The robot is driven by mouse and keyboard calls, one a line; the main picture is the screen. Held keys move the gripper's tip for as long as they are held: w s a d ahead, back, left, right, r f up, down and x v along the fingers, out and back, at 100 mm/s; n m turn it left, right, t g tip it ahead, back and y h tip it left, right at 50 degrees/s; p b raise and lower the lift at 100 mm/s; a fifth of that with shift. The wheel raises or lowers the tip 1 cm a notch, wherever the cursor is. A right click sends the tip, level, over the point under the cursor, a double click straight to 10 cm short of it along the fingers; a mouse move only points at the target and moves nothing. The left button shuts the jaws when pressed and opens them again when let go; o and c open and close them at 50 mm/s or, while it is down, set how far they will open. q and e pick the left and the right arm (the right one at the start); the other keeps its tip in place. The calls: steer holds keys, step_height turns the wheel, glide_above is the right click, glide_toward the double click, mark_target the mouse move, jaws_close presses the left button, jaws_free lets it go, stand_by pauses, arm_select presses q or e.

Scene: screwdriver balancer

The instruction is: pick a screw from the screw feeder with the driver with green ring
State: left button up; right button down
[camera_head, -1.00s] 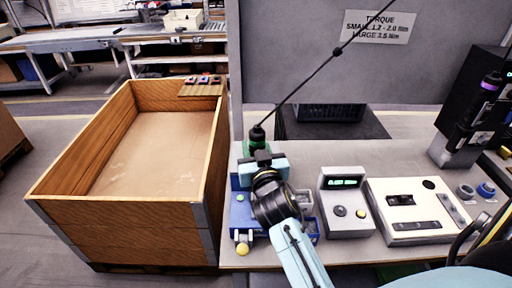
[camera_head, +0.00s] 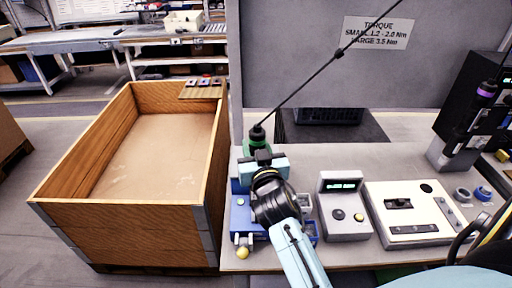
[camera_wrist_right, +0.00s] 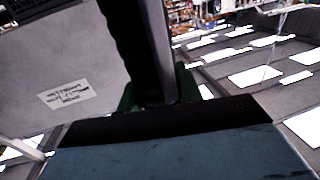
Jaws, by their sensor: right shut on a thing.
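The driver with green ring (camera_head: 257,140) stands roughly upright, hung from a dark cable rod. My right gripper (camera_head: 262,161) is shut on it; in the right wrist view its dark body (camera_wrist_right: 155,50) rises out of the gripper, with green showing on both sides. A blue unit with a yellow knob (camera_head: 242,252), apparently the screw feeder (camera_head: 241,215), sits at the table's left edge below my right gripper. My wrist and arm cover much of it. The driver's tip and any screw are hidden. My left gripper is not in view.
A grey box with a green display (camera_head: 344,207) and a pale panel (camera_head: 410,213) stand right of the feeder. A purple-ringed driver (camera_head: 486,90) is at a black stand far right. A large wooden crate (camera_head: 130,225) lies left of the table.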

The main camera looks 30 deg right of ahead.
mark_target(255, 133)
steer(key=shift+a+r+p, duration=0.1)
steer(key=shift+r+p, duration=1.85)
steer(key=shift+r, duration=0.35)
steer(key=shift+f, duration=0.1)
